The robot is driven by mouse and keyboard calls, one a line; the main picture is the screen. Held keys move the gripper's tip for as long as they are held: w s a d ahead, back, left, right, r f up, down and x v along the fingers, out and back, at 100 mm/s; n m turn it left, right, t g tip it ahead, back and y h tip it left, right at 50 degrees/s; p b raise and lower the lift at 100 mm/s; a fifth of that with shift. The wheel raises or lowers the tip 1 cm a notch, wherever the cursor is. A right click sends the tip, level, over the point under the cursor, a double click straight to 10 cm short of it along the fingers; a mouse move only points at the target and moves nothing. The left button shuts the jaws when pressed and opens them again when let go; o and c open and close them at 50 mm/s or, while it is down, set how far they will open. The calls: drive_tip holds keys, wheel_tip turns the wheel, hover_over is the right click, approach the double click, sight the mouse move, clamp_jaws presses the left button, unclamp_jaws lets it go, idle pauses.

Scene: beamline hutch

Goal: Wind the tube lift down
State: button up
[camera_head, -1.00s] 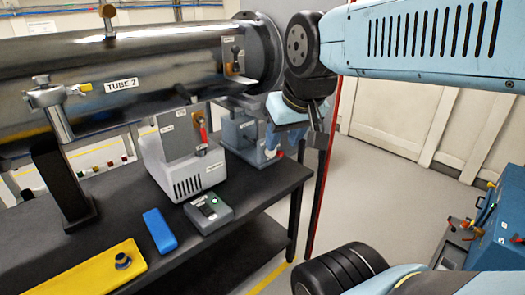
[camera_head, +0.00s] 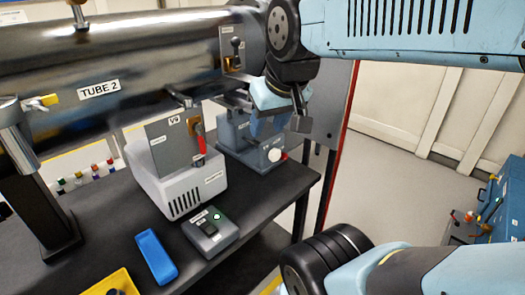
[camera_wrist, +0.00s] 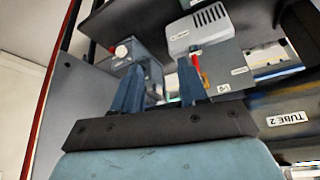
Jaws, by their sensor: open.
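The tube (camera_head: 150,60), a dark shiny cylinder labelled TUBE 2, runs across the upper left of the head view. A blue-grey box with a pale round knob (camera_head: 277,155) and a red part sits at the bench's far end under the tube. It looks like the lift's drive, but its label is unreadable. The knob also shows in the wrist view (camera_wrist: 122,50), left of my fingers. My gripper (camera_wrist: 160,63) is open, its two blue fingers apart with nothing between them. In the head view it hangs above and by the box, partly hidden by my wrist.
A white unit (camera_head: 185,185) with a V9 panel and red handle stands left of the box. A switch box (camera_head: 210,232) with a green light and a blue block (camera_head: 155,256) lie on the black bench. A red-edged post (camera_head: 343,140) stands at right; open floor lies beyond.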

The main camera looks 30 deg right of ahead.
drive_tip(key=shift+d, duration=0.15)
drive_tip(key=o, duration=0.3)
drive_tip(key=shift+w+f, duration=0.15)
drive_tip(key=shift+f, duration=0.1)
drive_tip(key=o, duration=0.4)
drive_tip(key=w+f+m+g+y, duration=0.1)
drive_tip(key=w+f, duration=0.1)
drive_tip(key=f, duration=0.1)
drive_tip(key=w+f+m+g+y, duration=0.1)
drive_tip(key=w+f+g+y, duration=0.1)
drive_tip(key=w+f, duration=0.1)
drive_tip(key=w+f+m+g+y, duration=0.1)
drive_tip(key=w+f+y, duration=0.1)
drive_tip(key=f, duration=0.1)
drive_tip(key=shift+w+a+f+m+g, duration=0.15)
drive_tip(key=shift+a+f+m+g, duration=0.1)
drive_tip(key=shift+a+m+g, duration=0.15)
drive_tip(key=shift+o, duration=0.2)
drive_tip(key=m+t+y, duration=0.1)
drive_tip(key=m+t, duration=1.5)
drive_tip(key=m, duration=0.4)
approach(277, 157)
drive_tip(key=v, duration=0.3)
drive_tip(key=shift+s, duration=0.25)
drive_tip(key=shift+w+a, duration=0.1)
drive_tip(key=shift+w, duration=0.4)
drive_tip(key=x, duration=1.2)
drive_tip(key=shift+w+r, duration=0.1)
drive_tip(key=shift+w, duration=0.25)
drive_tip(key=shift+c, duration=0.2)
